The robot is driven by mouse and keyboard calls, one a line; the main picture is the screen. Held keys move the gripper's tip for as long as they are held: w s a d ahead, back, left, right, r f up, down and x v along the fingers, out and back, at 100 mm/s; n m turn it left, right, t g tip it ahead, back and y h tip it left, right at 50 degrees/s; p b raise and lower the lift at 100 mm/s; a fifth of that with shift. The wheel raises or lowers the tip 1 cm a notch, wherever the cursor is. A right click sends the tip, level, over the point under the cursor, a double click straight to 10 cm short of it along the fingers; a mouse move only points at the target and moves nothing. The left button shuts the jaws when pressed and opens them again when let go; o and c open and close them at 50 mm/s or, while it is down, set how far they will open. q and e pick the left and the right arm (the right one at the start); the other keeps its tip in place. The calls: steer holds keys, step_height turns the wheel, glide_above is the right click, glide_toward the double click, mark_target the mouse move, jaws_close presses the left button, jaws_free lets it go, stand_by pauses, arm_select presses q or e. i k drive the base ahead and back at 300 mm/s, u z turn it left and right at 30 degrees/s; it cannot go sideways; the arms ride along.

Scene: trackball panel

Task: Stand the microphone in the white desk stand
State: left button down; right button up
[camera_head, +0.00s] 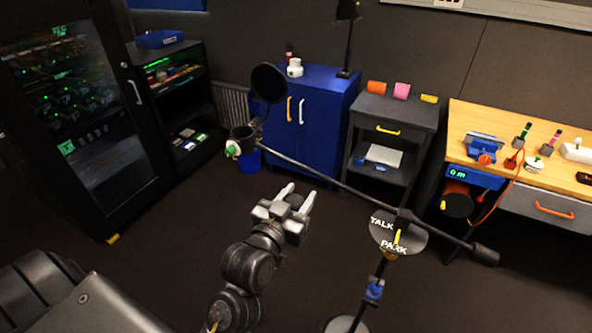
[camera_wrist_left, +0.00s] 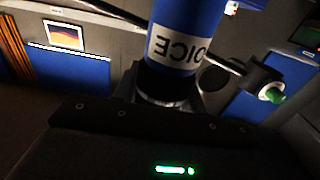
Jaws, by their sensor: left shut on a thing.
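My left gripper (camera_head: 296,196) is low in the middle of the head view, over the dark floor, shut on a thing. Only a dark part shows between its fingers there. In the left wrist view a blue cylinder with a white band of upside-down lettering, which I take as the microphone (camera_wrist_left: 188,20), rises from the jaws, its dark lower end by the fingers. A small white object, perhaps the white desk stand (camera_head: 294,69), is on the blue cabinet; it is too small to be sure. My right gripper is out of view.
A boom (camera_head: 340,184) with a round dark filter (camera_head: 269,83) and a cup-like holder crosses beyond my gripper. Its pole stands to the right. A blue cabinet (camera_head: 322,110), a grey side table (camera_head: 412,107) and a wooden desk (camera_head: 478,120) with small items line the back wall.

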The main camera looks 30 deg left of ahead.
mark_target(295, 67)
steer(key=u, duration=2.4)
steer(key=i, duration=3.1)
steer(key=z, duration=2.35)
steer(key=i, duration=1.65)
steer(key=z, duration=0.05)
